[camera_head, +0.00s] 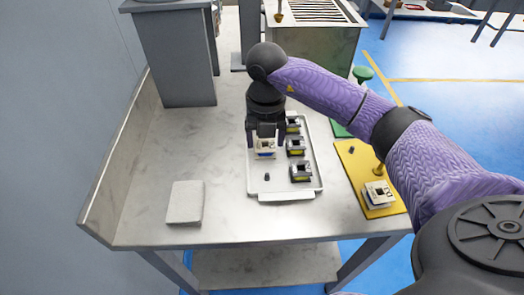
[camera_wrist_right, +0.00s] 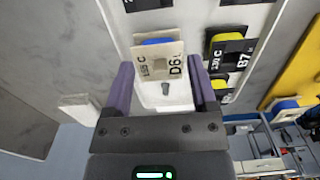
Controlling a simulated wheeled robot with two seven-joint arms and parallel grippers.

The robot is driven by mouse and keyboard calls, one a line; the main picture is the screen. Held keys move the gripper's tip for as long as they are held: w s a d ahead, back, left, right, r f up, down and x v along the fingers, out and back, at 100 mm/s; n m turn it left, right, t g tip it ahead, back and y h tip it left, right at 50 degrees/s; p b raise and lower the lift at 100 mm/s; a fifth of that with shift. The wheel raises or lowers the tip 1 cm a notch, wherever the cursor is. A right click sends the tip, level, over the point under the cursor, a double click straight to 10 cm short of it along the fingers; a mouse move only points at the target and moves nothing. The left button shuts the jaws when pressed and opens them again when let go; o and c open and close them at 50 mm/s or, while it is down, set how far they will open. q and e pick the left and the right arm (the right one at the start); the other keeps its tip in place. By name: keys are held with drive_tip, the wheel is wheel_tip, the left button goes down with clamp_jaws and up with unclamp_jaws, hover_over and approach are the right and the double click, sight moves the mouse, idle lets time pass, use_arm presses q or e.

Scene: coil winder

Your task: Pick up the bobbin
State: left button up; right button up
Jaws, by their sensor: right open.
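In the head view, a pale bobbin with a blue winding (camera_head: 265,154) stands in the white tray, at its left side. The wrist view shows the same bobbin (camera_wrist_right: 158,62) with printed labels, one starting with "D6". My right gripper (camera_head: 266,144) points down over this bobbin with its jaws apart. In the right wrist view the two fingers (camera_wrist_right: 160,80) are on either side of the bobbin, with gaps visible between them and it. Whether the fingertips reach down beside it is hard to tell. My left gripper is not in view.
Several black bobbins with yellow (camera_head: 301,172) stand along the right of the tray (camera_head: 285,196). A small dark peg (camera_head: 267,177) is in the tray. A yellow plate (camera_head: 386,208) holds another pale bobbin (camera_head: 377,193). A grey block (camera_head: 186,202) lies left; the bench between is clear.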

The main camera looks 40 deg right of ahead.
wheel_tip(320, 180, down, 2)
drive_tip(key=shift+f, duration=0.15)
drive_tip(key=c, duration=0.9)
drive_tip(key=shift+r, duration=0.3)
drive_tip(key=shift+c, duration=0.2)
use_arm(q)
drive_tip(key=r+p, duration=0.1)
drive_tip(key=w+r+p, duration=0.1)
drive_tip(key=p, duration=0.1)
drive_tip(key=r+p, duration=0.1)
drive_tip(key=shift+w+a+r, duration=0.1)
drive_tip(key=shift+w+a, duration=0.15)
use_arm(e)
wheel_tip(320, 180, up, 10)
drive_tip(key=shift+f, duration=0.15)
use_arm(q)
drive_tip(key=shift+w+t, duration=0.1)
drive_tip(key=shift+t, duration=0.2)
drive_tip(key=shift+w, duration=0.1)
